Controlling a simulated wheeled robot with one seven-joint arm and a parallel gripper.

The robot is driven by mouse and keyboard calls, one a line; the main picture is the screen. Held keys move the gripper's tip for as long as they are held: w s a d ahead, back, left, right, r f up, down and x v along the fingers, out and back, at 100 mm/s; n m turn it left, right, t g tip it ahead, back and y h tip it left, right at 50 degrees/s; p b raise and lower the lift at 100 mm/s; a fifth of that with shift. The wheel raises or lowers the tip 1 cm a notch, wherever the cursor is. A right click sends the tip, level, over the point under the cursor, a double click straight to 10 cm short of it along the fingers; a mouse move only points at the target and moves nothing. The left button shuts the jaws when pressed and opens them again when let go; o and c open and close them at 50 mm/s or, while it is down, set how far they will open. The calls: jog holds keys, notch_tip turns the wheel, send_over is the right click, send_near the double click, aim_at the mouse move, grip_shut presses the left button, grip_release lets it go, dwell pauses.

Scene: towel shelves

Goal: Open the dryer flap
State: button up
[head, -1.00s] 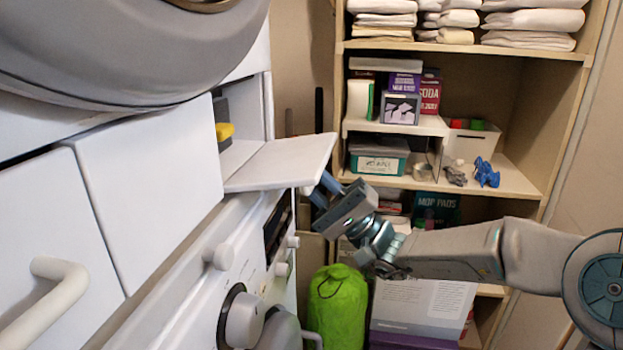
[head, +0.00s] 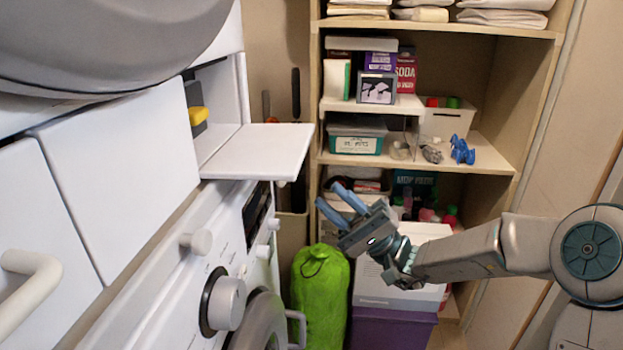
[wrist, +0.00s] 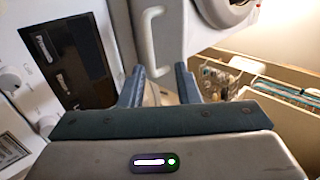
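The dryer flap (head: 258,150) is a white panel that stands open, folded out about level from a small compartment (head: 217,105) above the knob panel. In the wrist view a white panel with a bar handle (wrist: 150,45), which looks like the flap's outer face, fills the upper middle. My gripper (head: 328,194) is to the right of the flap's free edge and a little below it, apart from it. Its two blue fingers are spread with nothing between them. The fingers (wrist: 158,85) also show apart in the wrist view.
A yellow item (head: 198,116) sits inside the compartment. White knobs (head: 228,303) and a dark display (head: 257,209) are below the flap. A green bag (head: 320,290) stands below my gripper. A wooden shelf unit (head: 490,170) with boxes and towels is behind.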

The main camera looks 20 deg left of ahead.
jog(key=v, duration=0.2)
jog(key=shift+d+f, duration=0.2)
jog(key=shift+f, duration=0.1)
jog(key=shift+w+r, duration=0.1)
grip_shut()
jog(key=s+a+r+m+h+p, duration=0.1)
jog(key=a+m+p, duration=0.3)
jog(key=m, duration=0.5)
jog(key=s+a+r+m+t+h+p, duration=0.1)
jog(key=a+r+m+h+p, duration=0.1)
jog(key=m+p, duration=0.5)
jog(key=shift+a+r+m+h, duration=0.3)
jog(key=shift+a+r+m, duration=0.3)
jog(key=shift+a+m, duration=0.45)
